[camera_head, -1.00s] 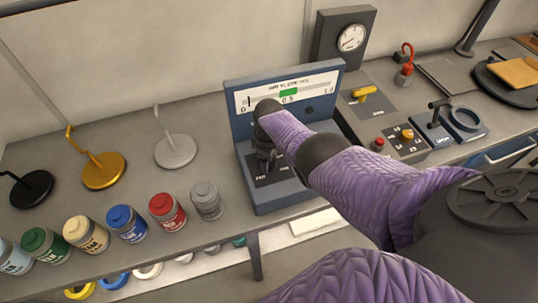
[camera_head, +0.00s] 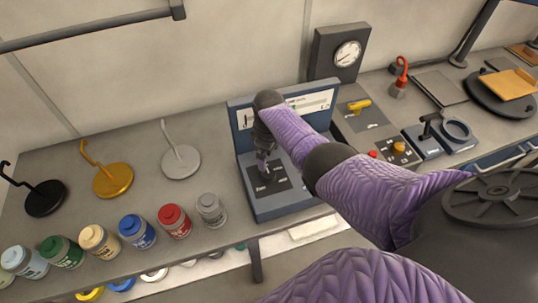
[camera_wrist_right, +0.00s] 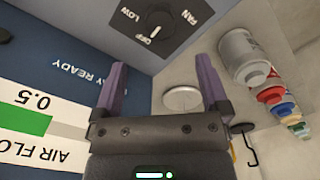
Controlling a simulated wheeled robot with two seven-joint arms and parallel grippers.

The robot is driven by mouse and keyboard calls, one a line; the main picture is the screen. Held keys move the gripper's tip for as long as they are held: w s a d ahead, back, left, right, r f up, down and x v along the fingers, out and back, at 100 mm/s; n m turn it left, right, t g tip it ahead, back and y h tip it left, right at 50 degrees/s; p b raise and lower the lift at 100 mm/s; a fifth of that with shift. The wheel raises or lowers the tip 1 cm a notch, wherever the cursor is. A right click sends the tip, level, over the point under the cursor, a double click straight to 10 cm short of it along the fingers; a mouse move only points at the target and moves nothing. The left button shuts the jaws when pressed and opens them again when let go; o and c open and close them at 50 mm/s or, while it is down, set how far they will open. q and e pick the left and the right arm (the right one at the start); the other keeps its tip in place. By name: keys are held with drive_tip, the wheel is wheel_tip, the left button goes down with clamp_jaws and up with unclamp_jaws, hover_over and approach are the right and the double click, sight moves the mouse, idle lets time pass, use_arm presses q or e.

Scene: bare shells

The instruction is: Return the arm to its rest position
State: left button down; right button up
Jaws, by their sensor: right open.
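My right arm reaches in from the right, with its dark wrist in front of the blue fan unit (camera_head: 285,208). My right gripper (camera_head: 263,163) points down over the unit's dark control plate (camera_head: 272,183). In the right wrist view the gripper (camera_wrist_right: 162,63) is open, its two purple fingers apart with nothing between them. The black knob (camera_wrist_right: 155,32) lies beyond the fingertips, its white mark towards OFF. The air flow gauge (camera_head: 312,104) is partly hidden by my wrist; its green band shows in the wrist view. My left gripper is not in view.
Several paint cans, including a grey one (camera_head: 211,211), line the front edge at left. Black, gold and white stands (camera_head: 181,162) are behind them.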

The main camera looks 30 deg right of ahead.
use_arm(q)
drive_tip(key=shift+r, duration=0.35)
use_arm(e)
drive_tip(key=shift+r, duration=0.7)
